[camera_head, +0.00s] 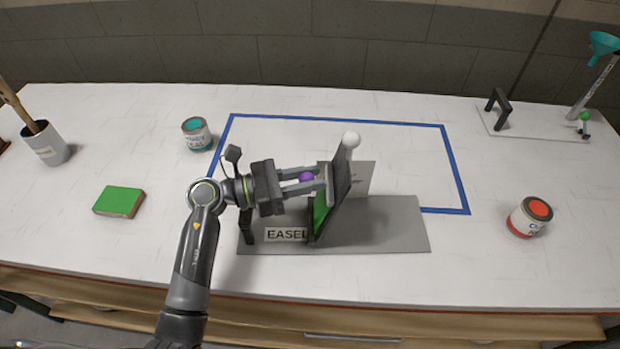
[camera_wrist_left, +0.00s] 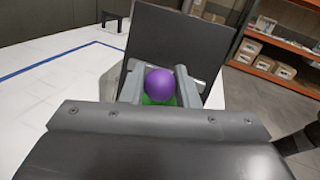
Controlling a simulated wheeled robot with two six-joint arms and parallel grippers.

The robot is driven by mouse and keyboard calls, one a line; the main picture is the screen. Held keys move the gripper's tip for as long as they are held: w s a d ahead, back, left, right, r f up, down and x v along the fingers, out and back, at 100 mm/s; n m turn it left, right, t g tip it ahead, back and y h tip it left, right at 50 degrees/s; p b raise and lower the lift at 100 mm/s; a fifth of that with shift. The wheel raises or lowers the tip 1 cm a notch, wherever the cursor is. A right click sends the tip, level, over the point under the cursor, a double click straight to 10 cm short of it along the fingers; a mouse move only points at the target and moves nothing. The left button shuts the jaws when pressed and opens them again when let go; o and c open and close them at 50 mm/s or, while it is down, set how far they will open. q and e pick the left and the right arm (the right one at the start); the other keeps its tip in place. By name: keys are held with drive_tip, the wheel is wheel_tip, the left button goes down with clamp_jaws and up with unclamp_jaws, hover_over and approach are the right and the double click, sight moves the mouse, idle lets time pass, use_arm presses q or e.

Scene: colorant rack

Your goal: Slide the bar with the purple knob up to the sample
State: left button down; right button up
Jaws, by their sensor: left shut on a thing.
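The purple knob (camera_head: 306,177) is between the fingers of my left gripper (camera_head: 312,181), which is shut on it. In the left wrist view the purple knob (camera_wrist_left: 160,82) sits between the two fingertips (camera_wrist_left: 158,80), with a dark upright panel (camera_wrist_left: 178,45) behind it. The easel's grey base (camera_head: 385,235) carries the EASEL label, a tilted dark panel (camera_head: 338,195) and a green sample (camera_head: 320,212) at the panel's lower left. The bar under the knob is mostly hidden by the gripper. My right gripper is not in view.
A teal can (camera_head: 196,133), a green block (camera_head: 119,202) and a brush pot (camera_head: 46,143) stand on the left. A red can (camera_head: 530,216) and a funnel stand (camera_head: 545,123) are on the right. Blue tape (camera_head: 340,120) outlines clear table behind the easel.

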use_arm(q)
drive_tip(key=c, duration=1.1)
unclamp_jaws()
drive_tip(key=shift+c, duration=0.2)
drive_tip(key=b+v, duration=0.6)
drive_tip(key=v, duration=1.1)
drive_tip(key=shift+a, duration=0.25)
